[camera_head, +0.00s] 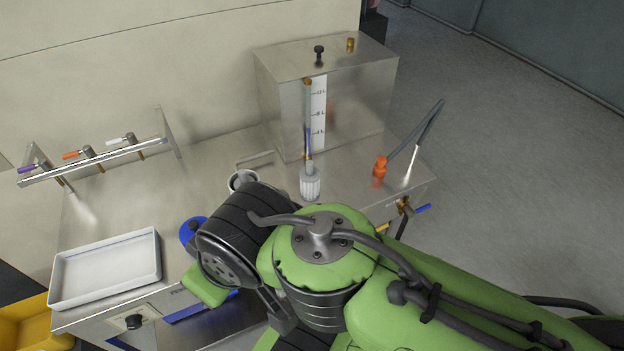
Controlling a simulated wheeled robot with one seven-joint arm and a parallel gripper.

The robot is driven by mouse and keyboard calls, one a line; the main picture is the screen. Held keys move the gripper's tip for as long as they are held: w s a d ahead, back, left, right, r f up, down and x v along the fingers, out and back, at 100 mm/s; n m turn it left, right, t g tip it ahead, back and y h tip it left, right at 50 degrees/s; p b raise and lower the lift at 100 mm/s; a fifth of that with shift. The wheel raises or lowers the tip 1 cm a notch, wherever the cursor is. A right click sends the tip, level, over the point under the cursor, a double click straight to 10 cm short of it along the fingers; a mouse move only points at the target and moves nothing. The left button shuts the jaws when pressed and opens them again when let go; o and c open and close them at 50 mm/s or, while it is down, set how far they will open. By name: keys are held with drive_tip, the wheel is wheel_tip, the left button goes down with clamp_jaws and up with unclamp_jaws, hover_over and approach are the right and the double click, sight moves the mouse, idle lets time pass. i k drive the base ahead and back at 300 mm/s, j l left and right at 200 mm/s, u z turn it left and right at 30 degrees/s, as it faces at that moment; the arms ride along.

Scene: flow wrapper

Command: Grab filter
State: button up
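A white ribbed cylindrical piece (310,184), which looks like a filter, is on the steel bench in front of the tank, below the sight tube. A round metal opening or cup (243,179) lies to its left, partly covered by my arm. A blue round part (190,232) shows at the left edge of my wrist, mostly hidden. I cannot tell which of these is the task's filter. My green and black arm reaches in from the lower right over the bench front. My gripper's fingers are hidden behind my arm, so its hold does not show.
A steel tank (340,85) with a level scale stands at the back. A white tray (106,268) lies at the left front, below a valve rail (95,160). An orange fitting (380,167) with a hose stands at the right. A yellow bin (25,322) is at lower left.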

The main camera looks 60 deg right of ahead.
sight(243, 177)
drive_tip(key=z, duration=1.15)
drive_tip(key=l+u, duration=0.15)
drive_tip(key=u, duration=0.3)
drive_tip(key=l+u, duration=0.15)
drive_tip(key=u, duration=0.3)
drive_tip(key=l+u, duration=0.2)
drive_tip(key=u, duration=0.25)
drive_tip(key=l+u, duration=0.15)
drive_tip(key=u, duration=0.3)
drive_tip(key=k+l+u, duration=0.1)
drive_tip(key=u, duration=0.35)
